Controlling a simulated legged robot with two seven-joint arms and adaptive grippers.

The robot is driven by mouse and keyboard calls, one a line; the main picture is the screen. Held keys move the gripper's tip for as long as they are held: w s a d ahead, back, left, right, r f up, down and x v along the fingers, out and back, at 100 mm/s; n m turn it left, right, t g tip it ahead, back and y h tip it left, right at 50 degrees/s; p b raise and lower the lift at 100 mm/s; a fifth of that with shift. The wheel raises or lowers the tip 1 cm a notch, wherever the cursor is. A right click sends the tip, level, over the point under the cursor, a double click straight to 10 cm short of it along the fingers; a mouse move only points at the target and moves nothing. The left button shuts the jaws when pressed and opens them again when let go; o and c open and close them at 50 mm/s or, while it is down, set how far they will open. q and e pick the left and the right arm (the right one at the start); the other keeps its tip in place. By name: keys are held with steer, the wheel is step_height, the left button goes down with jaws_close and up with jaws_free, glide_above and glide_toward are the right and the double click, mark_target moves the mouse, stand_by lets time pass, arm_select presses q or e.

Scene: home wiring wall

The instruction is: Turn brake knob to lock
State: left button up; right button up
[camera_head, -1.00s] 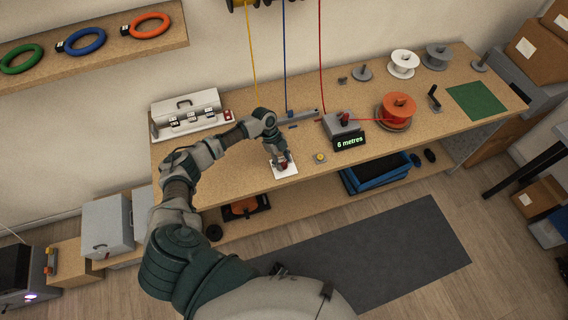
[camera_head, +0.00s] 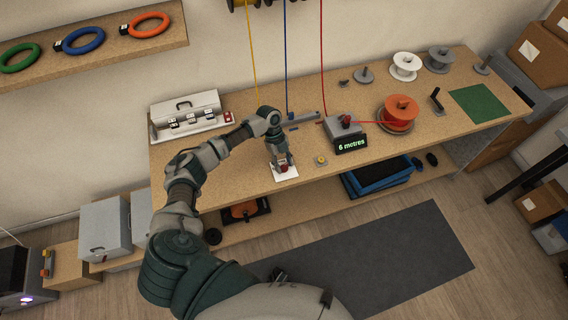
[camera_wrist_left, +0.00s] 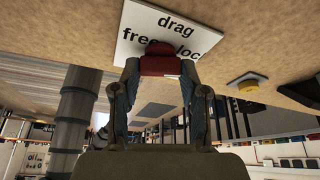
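The red brake knob (camera_wrist_left: 160,62) stands on a white plate (camera_wrist_left: 135,28) printed "drag", "free" and a partly covered "lock". In the head view the plate (camera_head: 284,174) lies near the front edge of the workbench. My left gripper (camera_wrist_left: 160,75) has one finger on each side of the knob. The fingers look closed against its sides. In the head view my left gripper (camera_head: 283,163) points down over the plate and mostly covers the knob. The knob's exact pointing direction is hard to tell. My right gripper is not in view.
A yellow button (camera_head: 320,160) sits just right of the plate; it also shows in the wrist view (camera_wrist_left: 248,86). A grey device (camera_head: 343,127) with a "6 metres" display (camera_head: 351,144) and an orange spool (camera_head: 399,113) stand further right. A white case (camera_head: 187,112) is at the back left.

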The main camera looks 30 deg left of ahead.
arm_select(q)
steer(key=o, duration=0.4)
steer(key=shift+a, duration=0.25)
steer(key=shift+o, duration=0.2)
steer(key=shift+w+f, duration=0.1)
steer(key=shift+a, duration=0.1)
steer(key=v, duration=1.1)
steer(key=shift+w+a+r, duration=0.15)
steer(key=shift+a+r, duration=0.15)
